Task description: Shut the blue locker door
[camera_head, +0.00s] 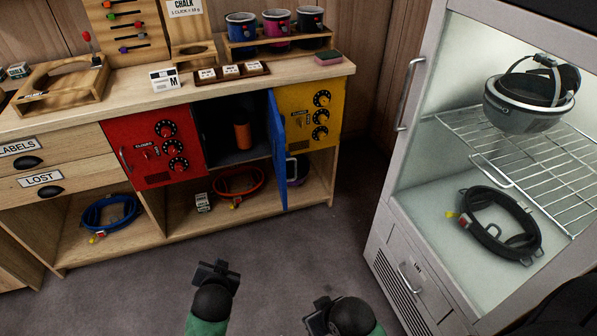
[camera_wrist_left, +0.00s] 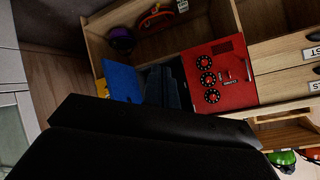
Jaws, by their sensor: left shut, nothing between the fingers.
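The blue locker door (camera_head: 277,150) stands open, swung out toward me from the right side of a dark locker opening (camera_head: 216,125) between the red and yellow lockers. An orange cylinder (camera_head: 242,136) stands inside. In the left wrist view, which is turned over, the blue door (camera_wrist_left: 122,82) also stands open. My left gripper (camera_head: 215,268) is shut and empty, above the floor in front of the cabinet and apart from the door. My right gripper (camera_head: 318,310) is low at the bottom edge; its fingers are too unclear to read.
The red locker (camera_head: 150,146) and yellow locker (camera_head: 312,112) have shut fronts with dials. Harness loops lie on the lower shelf, a red one (camera_head: 238,181) near the door. A glass-fronted fridge (camera_head: 400,180) stands at right. The carpet (camera_head: 130,290) is clear.

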